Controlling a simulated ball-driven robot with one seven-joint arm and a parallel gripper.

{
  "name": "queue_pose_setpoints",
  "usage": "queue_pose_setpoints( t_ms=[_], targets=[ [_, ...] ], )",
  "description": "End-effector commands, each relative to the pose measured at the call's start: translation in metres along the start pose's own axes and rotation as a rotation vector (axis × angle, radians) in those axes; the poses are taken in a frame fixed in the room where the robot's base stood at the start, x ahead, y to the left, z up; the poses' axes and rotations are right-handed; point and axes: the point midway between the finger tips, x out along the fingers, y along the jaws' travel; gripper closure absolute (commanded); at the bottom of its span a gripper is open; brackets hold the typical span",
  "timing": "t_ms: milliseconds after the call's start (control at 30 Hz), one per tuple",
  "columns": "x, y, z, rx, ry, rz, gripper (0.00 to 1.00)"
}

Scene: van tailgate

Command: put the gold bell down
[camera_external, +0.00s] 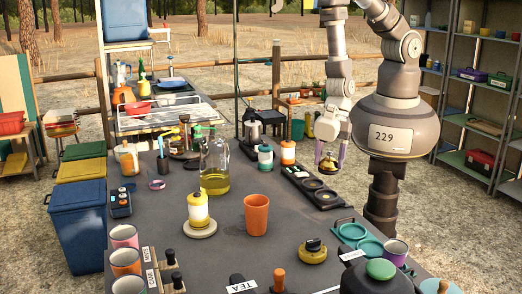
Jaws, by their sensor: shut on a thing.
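My gripper (330,158) hangs above the right side of the dark table (160,215), with its fingers pointing down. It is shut on the gold bell (328,163), which shows small and partly hidden between the pale purple fingers. The bell is over or just beyond the black tray with round recesses (322,197). I cannot tell from this view whether the bell's underside touches anything.
An orange cup (256,215), a yellow bottle on a pale disc (198,210) and a glass jug (215,165) stand mid-table. Bare tabletop shows left of the orange cup.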

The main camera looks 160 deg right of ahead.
Motion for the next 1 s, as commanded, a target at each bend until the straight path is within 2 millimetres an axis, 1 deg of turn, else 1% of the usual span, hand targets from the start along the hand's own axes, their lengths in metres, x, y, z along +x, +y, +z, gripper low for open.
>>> queue_pose_setpoints(
  t_ms=[100,167,367,500,567,767,933,967,1000],
  targets=[
    [0.02,0.001,0.013,0.002,-0.003,-0.006,0.75],
    [0.03,0.002,0.017,0.002,-0.002,-0.005,0.75],
    [0.049,0.001,0.025,0.0,-0.001,-0.005,0.75],
    [0.069,0.001,0.033,0.001,0.0,-0.004,0.75],
    [0.071,0.001,0.033,0.0,0.0,-0.004,0.75],
    [0.07,0.002,0.033,0.0,0.001,-0.003,0.75],
    [0.075,0.002,0.035,0.0,0.001,-0.003,0.75],
    [0.075,0.001,0.035,0.0,0.0,-0.003,0.34],
    [0.074,0.002,0.034,0.0,0.0,-0.003,0.25]
  ],
)
